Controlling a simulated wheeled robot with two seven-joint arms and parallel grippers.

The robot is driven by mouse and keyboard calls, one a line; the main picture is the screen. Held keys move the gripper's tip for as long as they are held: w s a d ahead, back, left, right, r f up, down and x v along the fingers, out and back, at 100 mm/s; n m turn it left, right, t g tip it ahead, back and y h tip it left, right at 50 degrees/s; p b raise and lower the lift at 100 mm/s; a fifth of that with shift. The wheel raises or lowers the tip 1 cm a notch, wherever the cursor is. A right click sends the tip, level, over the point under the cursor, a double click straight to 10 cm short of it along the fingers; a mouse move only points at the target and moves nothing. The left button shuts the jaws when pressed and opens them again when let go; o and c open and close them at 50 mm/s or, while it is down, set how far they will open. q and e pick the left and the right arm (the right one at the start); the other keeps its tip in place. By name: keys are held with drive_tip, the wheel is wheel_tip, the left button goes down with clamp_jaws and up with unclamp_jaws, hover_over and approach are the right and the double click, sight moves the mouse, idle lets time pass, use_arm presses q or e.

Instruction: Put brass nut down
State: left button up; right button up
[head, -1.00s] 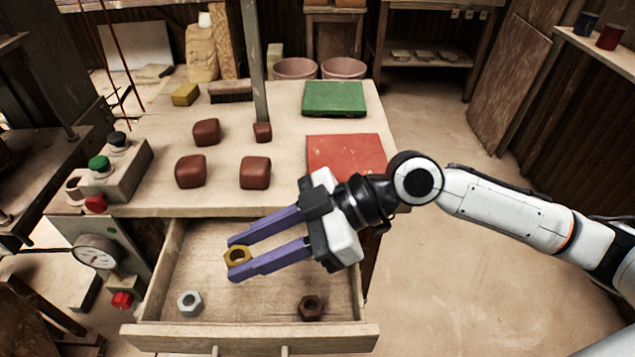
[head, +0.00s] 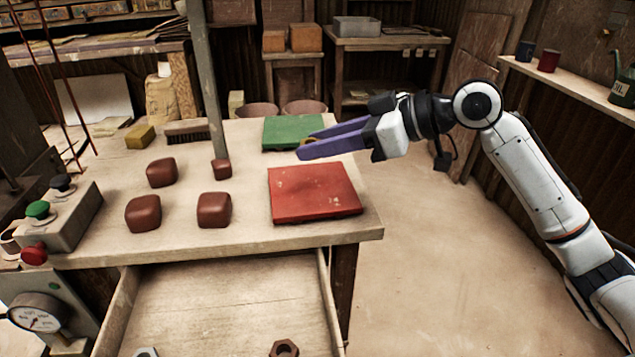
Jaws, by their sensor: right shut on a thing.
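The brass nut (head: 306,142) shows only as a small piece between the purple fingers of my right gripper (head: 306,147); the near finger hides most of it. The gripper is shut on the nut and comes in from the right. In the picture it lies over the front edge of the green pad (head: 285,131), just behind the red pad (head: 315,192). I cannot tell its exact height above the table. My left gripper is not in view.
Several red-brown blocks (head: 214,210) lie left on the tabletop (head: 235,246). A control box (head: 62,218) stands at the left edge, a post (head: 207,75) behind the blocks. The open drawer (head: 225,305) holds a steel nut (head: 146,352) and a dark brown nut (head: 284,348).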

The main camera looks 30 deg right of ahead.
sight(321, 188)
drive_tip(key=shift+f+b, duration=0.5)
drive_tip(key=shift+f, duration=2.6)
drive_tip(key=shift+f, duration=0.1)
drive_tip(key=o, duration=1.1)
drive_tip(key=shift+f, duration=0.1)
drive_tip(key=shift+s+d+r, duration=0.15)
drive_tip(key=shift+r, duration=0.1)
drive_tip(key=v, duration=1.1)
drive_tip(key=shift+s+r+b, duration=0.15)
drive_tip(key=shift+r+b, duration=0.05)
drive_tip(key=shift+b, duration=0.1)
drive_tip(key=shift+d, duration=0.15)
